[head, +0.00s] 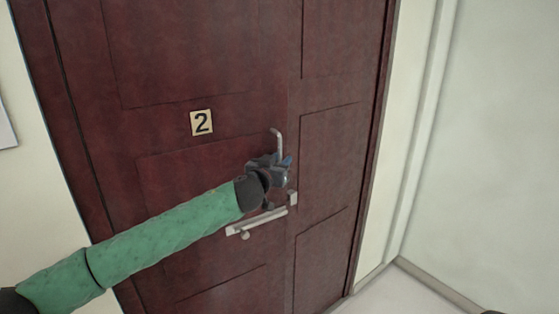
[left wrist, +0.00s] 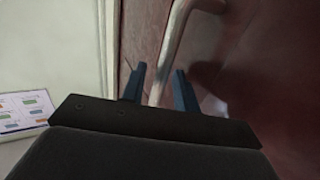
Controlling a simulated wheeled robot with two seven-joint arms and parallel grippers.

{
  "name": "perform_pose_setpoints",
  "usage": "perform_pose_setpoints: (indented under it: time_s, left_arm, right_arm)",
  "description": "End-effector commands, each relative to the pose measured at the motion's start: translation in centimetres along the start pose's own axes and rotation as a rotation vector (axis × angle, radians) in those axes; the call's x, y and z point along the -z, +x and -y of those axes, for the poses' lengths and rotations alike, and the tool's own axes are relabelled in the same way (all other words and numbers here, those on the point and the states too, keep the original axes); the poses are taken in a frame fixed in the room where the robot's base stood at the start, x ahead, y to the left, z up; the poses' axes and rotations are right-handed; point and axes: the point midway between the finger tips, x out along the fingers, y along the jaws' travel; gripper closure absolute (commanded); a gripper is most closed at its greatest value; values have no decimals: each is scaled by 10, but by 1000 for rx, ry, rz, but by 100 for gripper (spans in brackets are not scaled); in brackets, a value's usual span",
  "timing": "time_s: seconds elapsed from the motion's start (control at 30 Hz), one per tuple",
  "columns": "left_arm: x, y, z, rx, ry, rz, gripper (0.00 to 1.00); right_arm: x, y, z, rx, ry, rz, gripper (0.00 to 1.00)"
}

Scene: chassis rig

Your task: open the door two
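Door two (head: 200,190) is a dark red-brown panelled door with a plate marked 2 (head: 202,122); it looks closed. A vertical metal pull handle (head: 278,145) stands near the door's seam. My left gripper (head: 284,168) is at this handle and hides its lower part. In the left wrist view, the blue fingers (left wrist: 160,88) are apart, with the handle's bar (left wrist: 172,45) running between them; I see small gaps beside the bar. Below the gripper is a horizontal metal bar (head: 258,221) with a small knob. My right gripper is not in view.
A narrower door panel (head: 330,150) adjoins on the right, with the frame beyond it. A pale wall (head: 490,130) stands at the right, with floor (head: 395,295) at its foot. A sheet with coloured boxes (left wrist: 25,108) shows in the left wrist view.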

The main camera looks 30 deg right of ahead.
Motion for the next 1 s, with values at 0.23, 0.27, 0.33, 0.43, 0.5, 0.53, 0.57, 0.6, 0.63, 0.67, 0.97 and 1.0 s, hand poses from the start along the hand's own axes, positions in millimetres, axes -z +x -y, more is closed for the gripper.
perform_pose_setpoints:
  time_s: [0.23, 0.27, 0.33, 0.43, 0.5, 0.53, 0.57, 0.6, 0.63, 0.67, 0.97, 1.0]
  left_arm:
    - [0, 0, 0, 0, 0, 0, 95]
    - [0, 0, 0, 0, 0, 0, 100]
    - [0, 0, 0, 0, 0, 0, 100]
    - [0, 0, 0, 0, 0, 0, 100]
    - [0, -1, -1, -2, 0, 0, 100]
    - [0, -2, -1, -4, 0, 0, 100]
    - [0, -3, -2, -8, 0, 0, 100]
    - [0, -4, -5, -14, 0, 1, 100]
    - [0, -6, -7, -21, -1, 1, 100]
    - [0, -9, -10, -29, -2, 1, 100]
    - [1, -66, -64, -199, -4, 0, 100]
    - [2, -77, -74, -232, -3, 0, 100]
  right_arm:
    - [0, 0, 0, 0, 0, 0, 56]
    - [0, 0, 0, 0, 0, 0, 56]
    - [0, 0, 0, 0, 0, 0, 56]
    - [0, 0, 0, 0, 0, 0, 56]
    - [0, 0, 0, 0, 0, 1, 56]
    - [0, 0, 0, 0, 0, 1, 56]
    - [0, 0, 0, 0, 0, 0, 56]
    - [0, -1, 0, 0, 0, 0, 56]
    - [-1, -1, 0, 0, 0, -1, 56]
    - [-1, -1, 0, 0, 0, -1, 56]
    - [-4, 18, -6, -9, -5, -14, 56]
    - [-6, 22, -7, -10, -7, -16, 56]
